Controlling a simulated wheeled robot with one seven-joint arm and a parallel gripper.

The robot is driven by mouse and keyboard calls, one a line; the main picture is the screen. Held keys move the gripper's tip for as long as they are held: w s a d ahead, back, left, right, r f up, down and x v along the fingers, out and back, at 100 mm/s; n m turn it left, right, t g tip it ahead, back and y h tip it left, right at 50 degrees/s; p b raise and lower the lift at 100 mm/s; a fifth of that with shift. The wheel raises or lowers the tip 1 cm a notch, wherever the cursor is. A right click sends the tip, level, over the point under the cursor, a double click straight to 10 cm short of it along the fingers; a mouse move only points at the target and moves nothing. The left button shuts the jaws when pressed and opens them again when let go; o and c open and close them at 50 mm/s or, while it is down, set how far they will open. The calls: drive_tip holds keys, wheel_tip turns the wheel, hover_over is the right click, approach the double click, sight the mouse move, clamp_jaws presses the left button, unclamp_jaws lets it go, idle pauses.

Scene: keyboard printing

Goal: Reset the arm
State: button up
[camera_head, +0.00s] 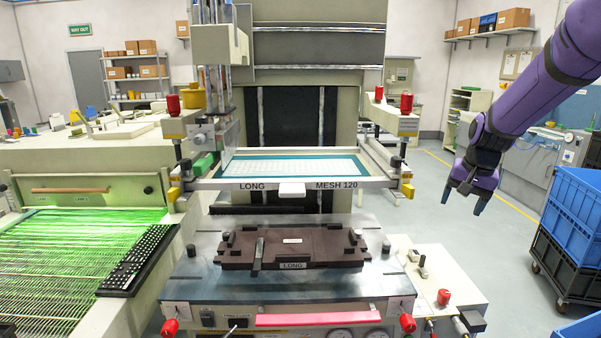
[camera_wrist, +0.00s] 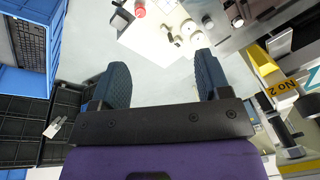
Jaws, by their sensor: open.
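My purple arm (camera_head: 550,75) reaches in from the upper right in the head view. My gripper (camera_head: 463,202) hangs in the air to the right of the printing machine, with its fingers pointing down. In the wrist view my gripper (camera_wrist: 163,80) shows two dark teal fingers set wide apart. The gap between them is empty, with pale floor below. The gripper touches nothing that I can see.
The printing machine holds a screen frame (camera_head: 350,184) marked LONG MESH 120 above a brown fixture (camera_head: 340,251). A keyboard (camera_head: 138,262) lies on the green-lit conveyor (camera_head: 55,275) at left. Blue crates (camera_head: 570,235) stand at right. Open floor (camera_head: 425,215) lies between.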

drive_tip(key=s+a+r+n+t, duration=0.15)
drive_tip(key=s+a+r, duration=0.25)
drive_tip(key=s+r, duration=0.5)
drive_tip(key=s+a+r+n, duration=0.1)
drive_tip(key=s+a+n, duration=0.1)
drive_tip(key=s, duration=1)
drive_tip(key=s+a+r+n+t, duration=0.1)
drive_tip(key=s+a+n, duration=0.1)
drive_tip(key=s, duration=1)
drive_tip(key=shift+n+h, duration=0.35)
drive_tip(key=shift+h, duration=0.05)
drive_tip(key=shift+t, duration=0.25)
idle(0.6)
